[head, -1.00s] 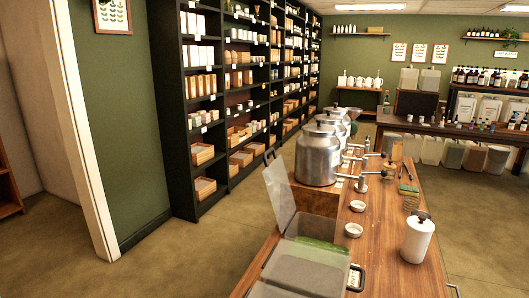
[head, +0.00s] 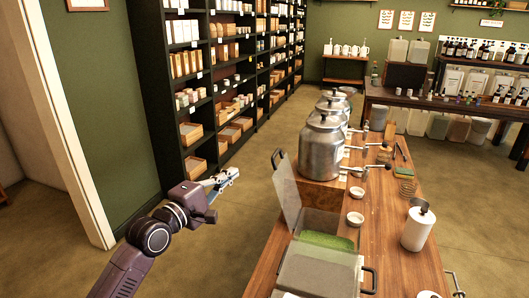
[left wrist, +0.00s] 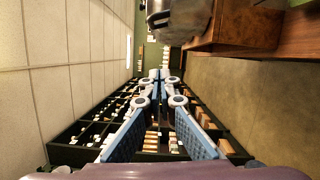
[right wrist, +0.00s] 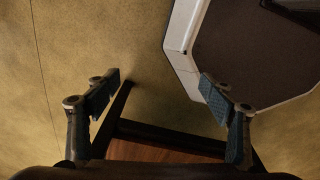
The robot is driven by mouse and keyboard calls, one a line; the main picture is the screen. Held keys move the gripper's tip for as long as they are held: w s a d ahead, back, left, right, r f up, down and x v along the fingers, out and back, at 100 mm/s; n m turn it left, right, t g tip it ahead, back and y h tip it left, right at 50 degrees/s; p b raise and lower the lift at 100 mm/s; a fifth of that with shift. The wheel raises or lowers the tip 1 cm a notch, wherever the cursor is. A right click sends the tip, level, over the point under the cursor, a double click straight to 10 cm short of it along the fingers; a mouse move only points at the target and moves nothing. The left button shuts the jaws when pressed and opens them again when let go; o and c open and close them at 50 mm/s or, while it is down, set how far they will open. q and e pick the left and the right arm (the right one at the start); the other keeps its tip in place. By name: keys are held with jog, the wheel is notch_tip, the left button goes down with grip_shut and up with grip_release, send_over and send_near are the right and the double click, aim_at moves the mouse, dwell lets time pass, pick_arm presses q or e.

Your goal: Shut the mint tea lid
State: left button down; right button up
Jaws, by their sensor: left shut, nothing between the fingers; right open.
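A clear lid (head: 288,194) with a dark handle (head: 278,158) stands raised, nearly upright, on the left side of an open bin in the head view. Green contents (head: 326,241) show inside this bin. The bin's label cannot be read. My left gripper (head: 230,175) is shut and empty, to the left of the lid and apart from it, above the floor. It also shows shut in the left wrist view (left wrist: 160,76). My right gripper (right wrist: 160,84) is open and empty in the right wrist view, over the floor and a brown wooden edge. It is outside the head view.
A second bin with its lid down (head: 305,268) sits nearer on the wooden counter (head: 385,262). Metal canisters (head: 321,150) with taps stand behind the open bin. A white bottle (head: 417,229) and small bowls stand to the right. Dark shelving (head: 172,100) lines the left wall.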

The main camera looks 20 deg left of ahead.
pick_arm(q)
jog(key=w+d+r+p, duration=0.2)
jog(key=w+d+p, duration=0.3)
jog(key=w+d, duration=0.2)
jog(key=shift+w, duration=1.15)
pick_arm(e)
jog(key=r, duration=0.5)
jog(key=shift+w+a, duration=0.25)
jog(key=shift+a, duration=0.05)
pick_arm(q)
jog(key=shift+f, duration=0.1)
jog(key=shift+w, duration=0.1)
